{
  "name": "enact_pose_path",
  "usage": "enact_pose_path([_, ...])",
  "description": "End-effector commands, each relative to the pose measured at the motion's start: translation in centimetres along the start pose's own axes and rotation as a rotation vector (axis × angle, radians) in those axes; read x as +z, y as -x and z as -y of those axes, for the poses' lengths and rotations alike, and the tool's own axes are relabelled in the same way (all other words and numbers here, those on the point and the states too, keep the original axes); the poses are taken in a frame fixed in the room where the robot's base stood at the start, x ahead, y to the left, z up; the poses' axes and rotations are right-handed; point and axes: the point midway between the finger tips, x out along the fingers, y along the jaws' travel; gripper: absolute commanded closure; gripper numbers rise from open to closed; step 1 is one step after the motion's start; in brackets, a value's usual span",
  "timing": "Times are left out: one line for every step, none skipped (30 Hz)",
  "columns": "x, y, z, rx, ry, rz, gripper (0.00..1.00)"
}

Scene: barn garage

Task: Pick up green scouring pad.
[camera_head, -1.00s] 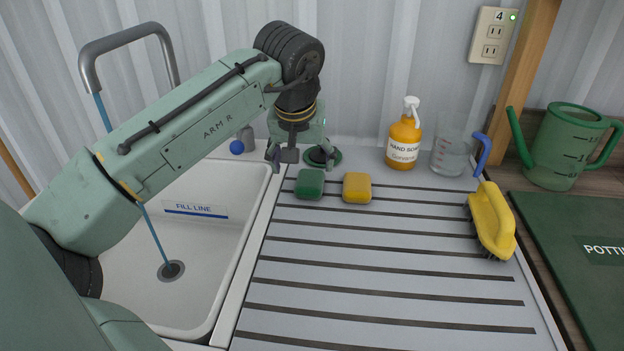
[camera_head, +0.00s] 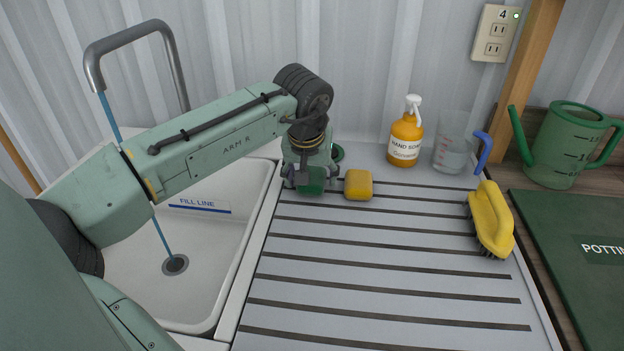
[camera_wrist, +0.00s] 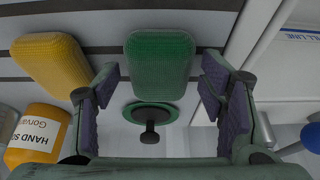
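The green scouring pad (camera_head: 311,183) lies at the back left of the slatted drainboard, partly hidden by my gripper in the head view. My gripper (camera_head: 308,186) is pointed down over it. In the wrist view the pad (camera_wrist: 160,68) shows ahead of and between the two purple-lined fingers of my gripper (camera_wrist: 165,92). The fingers are spread wide, with a visible gap on each side of the pad. Nothing is held.
A yellow sponge (camera_head: 358,185) lies close right of the pad. Behind stand an orange soap bottle (camera_head: 405,138) and a clear measuring jug (camera_head: 452,153). A yellow brush (camera_head: 491,220) lies right. The sink (camera_head: 205,255) is left. The drainboard's front is clear.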

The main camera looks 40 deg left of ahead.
Motion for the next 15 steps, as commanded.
enact_pose_path([0.0,0.01,0.0,0.0,0.0,0.0,0.41])
enact_pose_path([0.0,0.01,0.0,0.0,0.0,0.0,0.43])
enact_pose_path([0.0,0.01,0.0,0.0,0.0,0.0,0.46])
enact_pose_path([0.0,0.01,0.0,0.0,0.0,0.0,0.48])
enact_pose_path([0.0,0.01,0.0,0.0,0.0,0.0,0.5])
enact_pose_path([0.0,0.01,0.0,0.0,0.0,0.0,0.53])
enact_pose_path([0.0,0.01,0.0,0.0,0.0,0.0,0.55])
enact_pose_path([0.0,0.01,0.0,0.0,0.0,0.0,0.57])
enact_pose_path([0.0,0.01,0.0,0.0,0.0,0.0,0.59])
enact_pose_path([0.0,0.01,0.0,0.0,0.0,0.0,0.61])
enact_pose_path([0.0,0.01,0.0,0.0,0.0,0.0,0.63])
enact_pose_path([0.0,0.01,0.0,0.0,0.0,0.0,0.66])
enact_pose_path([0.0,0.01,0.0,0.0,0.0,0.0,0.68])
enact_pose_path([0.0,0.02,0.0,0.0,0.0,0.0,0.69])
enact_pose_path([0.0,0.02,0.0,0.0,0.0,0.0,0.69])
